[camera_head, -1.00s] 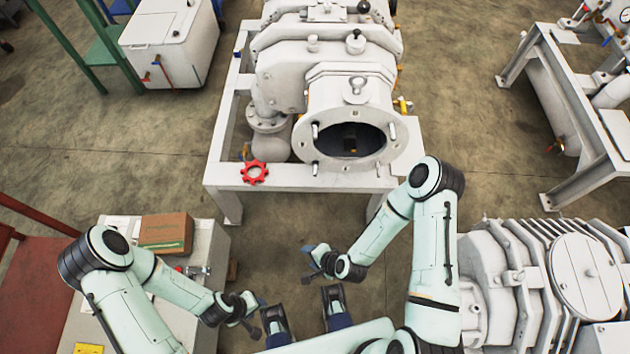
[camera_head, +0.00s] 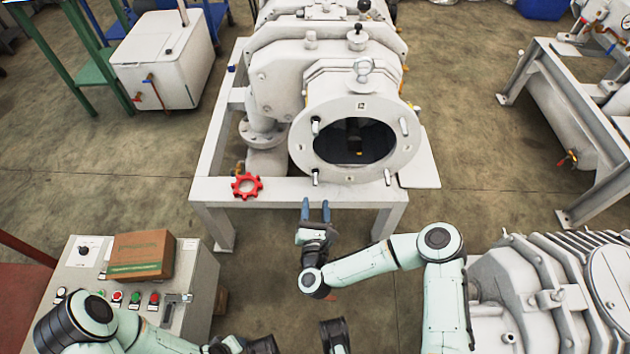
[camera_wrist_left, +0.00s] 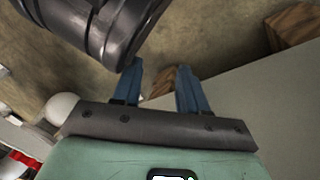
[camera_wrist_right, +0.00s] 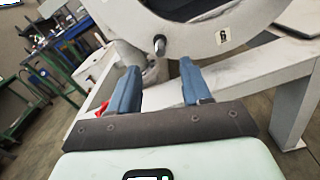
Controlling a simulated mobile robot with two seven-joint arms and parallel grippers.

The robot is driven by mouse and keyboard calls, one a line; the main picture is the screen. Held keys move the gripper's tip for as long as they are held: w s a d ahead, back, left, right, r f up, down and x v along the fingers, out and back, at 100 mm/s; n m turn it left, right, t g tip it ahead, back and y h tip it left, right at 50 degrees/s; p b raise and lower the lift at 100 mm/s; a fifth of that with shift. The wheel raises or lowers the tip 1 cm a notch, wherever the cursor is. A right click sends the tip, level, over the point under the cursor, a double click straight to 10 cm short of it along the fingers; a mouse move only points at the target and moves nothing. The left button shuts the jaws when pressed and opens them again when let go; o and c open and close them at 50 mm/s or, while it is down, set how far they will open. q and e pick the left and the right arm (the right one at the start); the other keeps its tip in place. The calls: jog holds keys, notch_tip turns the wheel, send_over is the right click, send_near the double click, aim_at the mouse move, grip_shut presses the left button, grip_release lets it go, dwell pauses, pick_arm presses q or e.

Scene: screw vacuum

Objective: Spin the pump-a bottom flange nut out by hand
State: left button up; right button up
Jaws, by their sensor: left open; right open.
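Pump-a (camera_head: 330,78) is a large white machine on a white frame, its round front flange (camera_head: 300,150) facing me around a dark opening. Several short light pegs stick out of the flange; one is at its lower left (camera_head: 315,177). A peg with a dark end also shows in the right wrist view (camera_wrist_right: 160,45). I cannot tell nuts from studs at this size. My right gripper (camera_head: 316,206) is open and empty, pointing at the lower flange, just short of it. Its blue fingers (camera_wrist_right: 160,70) flank the peg's line. My left gripper (camera_wrist_left: 158,75) is open and empty, low by the control box.
A red handwheel (camera_head: 247,186) sits on the frame (camera_head: 270,192), left of the flange. A control box (camera_head: 90,250) carries a cardboard box (camera_head: 140,255) at left. Another ribbed machine (camera_head: 540,290) stands at lower right. Floor between them is open.

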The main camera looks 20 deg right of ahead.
aim_at(315, 186)
pick_arm(q)
jog(key=s+f+g+b, duration=0.2)
jog(key=s+f, duration=0.2)
jog(key=s, duration=0.1)
jog(key=shift+a, duration=0.35)
pick_arm(e)
jog(key=x, duration=1)
jog(key=shift+f, duration=0.1)
jog(key=shift+s, duration=0.1)
jog(key=shift+c, duration=0.3)
jog(key=shift+a, duration=0.1)
grip_shut()
